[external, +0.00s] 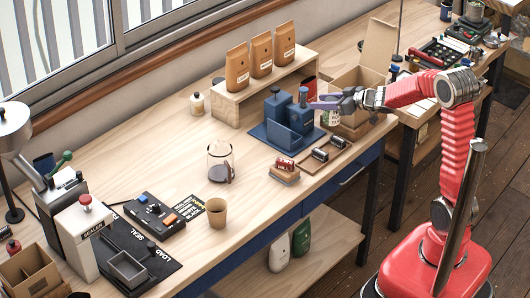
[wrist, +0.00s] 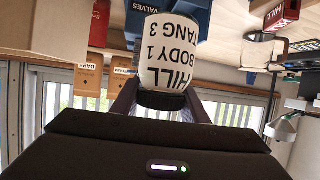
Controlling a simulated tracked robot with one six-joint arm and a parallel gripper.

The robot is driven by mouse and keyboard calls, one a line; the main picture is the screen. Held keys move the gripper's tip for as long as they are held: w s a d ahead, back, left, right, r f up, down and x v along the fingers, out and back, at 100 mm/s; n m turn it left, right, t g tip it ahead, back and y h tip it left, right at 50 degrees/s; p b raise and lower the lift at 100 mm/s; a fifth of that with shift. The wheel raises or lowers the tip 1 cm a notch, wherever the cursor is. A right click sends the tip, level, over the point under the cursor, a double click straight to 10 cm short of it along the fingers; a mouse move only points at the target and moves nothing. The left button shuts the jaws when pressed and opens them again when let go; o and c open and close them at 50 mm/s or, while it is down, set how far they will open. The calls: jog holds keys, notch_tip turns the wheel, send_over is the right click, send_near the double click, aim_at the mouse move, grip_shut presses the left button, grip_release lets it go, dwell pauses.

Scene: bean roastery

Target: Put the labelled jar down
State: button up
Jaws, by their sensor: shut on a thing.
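The labelled jar (wrist: 168,50) is white with a dark lid, and its label reads HILL, BODY 1, TANG 3. The wrist view is upside down, so the lettering is inverted there. My gripper (wrist: 163,108) is shut on the jar around its lid end, with a finger on each side. In the external view my gripper (external: 325,102) reaches in from the right. The jar (external: 331,118) shows partly below the fingers, between the blue bin and the open cardboard box. I cannot tell whether its base touches the table.
The blue bin (external: 287,134) stands left of my gripper. The open cardboard box (external: 362,80) is close on the right. A wooden tray (external: 335,155) with dark cylinders and a wooden block with a red can (external: 285,164) lie in front. Clear wood surrounds the glass vessel (external: 220,162).

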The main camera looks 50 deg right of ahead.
jog(key=shift+f, duration=1.35)
jog(key=shift+f, duration=0.1)
jog(key=shift+f, duration=3)
jog(key=shift+f, duration=1.9)
jog(key=o, duration=1.2)
jog(key=shift+f, duration=0.1)
